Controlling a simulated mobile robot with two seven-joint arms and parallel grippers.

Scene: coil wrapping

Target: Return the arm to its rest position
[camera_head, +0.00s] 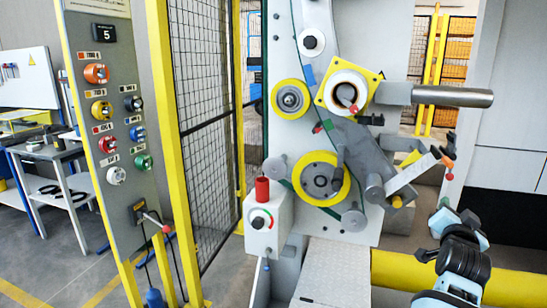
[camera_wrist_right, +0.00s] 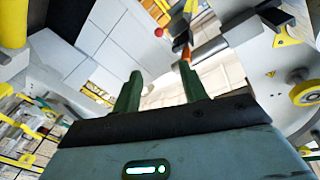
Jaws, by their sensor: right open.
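My right arm comes in from the lower right of the head view. Its gripper (camera_head: 445,204) is at the arm's upper end, to the right of and below the wrapping machine's lever. In the right wrist view, the two dark green fingers of my right gripper (camera_wrist_right: 160,88) stand apart with nothing between them. Beyond them show a red ball knob (camera_wrist_right: 158,32) and a dark handle with an orange part (camera_wrist_right: 184,52). My left gripper is not in view.
The coil wrapping machine (camera_head: 285,135) fills the middle, with yellow-rimmed rollers and a protruding metal bar (camera_head: 452,97). A control panel (camera_head: 113,135) with coloured knobs stands left, beside a mesh fence (camera_head: 207,100). A yellow beam (camera_head: 400,270) runs near my right arm.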

